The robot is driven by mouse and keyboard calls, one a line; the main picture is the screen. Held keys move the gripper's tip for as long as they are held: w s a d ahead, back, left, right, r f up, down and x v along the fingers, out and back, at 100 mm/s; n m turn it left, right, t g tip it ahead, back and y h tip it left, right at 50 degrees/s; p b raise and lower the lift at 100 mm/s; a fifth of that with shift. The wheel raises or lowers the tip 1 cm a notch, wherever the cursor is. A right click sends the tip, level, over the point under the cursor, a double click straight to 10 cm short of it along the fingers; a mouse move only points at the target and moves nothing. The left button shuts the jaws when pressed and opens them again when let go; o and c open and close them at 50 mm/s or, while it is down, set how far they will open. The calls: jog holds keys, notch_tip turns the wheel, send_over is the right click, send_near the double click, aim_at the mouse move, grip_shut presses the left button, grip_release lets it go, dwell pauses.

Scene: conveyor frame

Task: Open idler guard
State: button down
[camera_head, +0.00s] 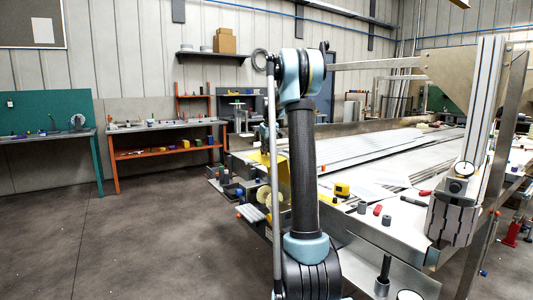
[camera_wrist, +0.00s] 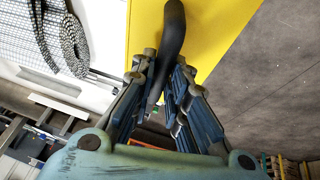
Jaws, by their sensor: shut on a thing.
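The idler guard is a flat yellow panel, seen in the wrist view (camera_wrist: 222,28). In the head view a yellow panel (camera_head: 283,180) shows beside the conveyor frame, partly hidden by my arm. A curved black handle (camera_wrist: 173,25) stands on the yellow panel in the wrist view. My gripper (camera_wrist: 163,68) has its blue-grey fingers on either side of the handle and is shut on it. How far the guard is swung cannot be told.
The conveyor frame (camera_head: 365,237) fills the right, with small loose parts and a dial gauge (camera_head: 464,169) on an upright. Orange (camera_head: 168,153) and green benches stand at the back left. The grey floor at left is clear.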

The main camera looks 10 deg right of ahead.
jog(key=shift+s+d+f, duration=0.1)
jog(key=shift+d, duration=0.05)
jog(key=c, duration=1.6)
grip_release()
jog(key=shift+o, duration=0.2)
jog(key=v, duration=1.1)
jog(key=shift+s+r, duration=0.15)
jog(key=shift+r, duration=0.25)
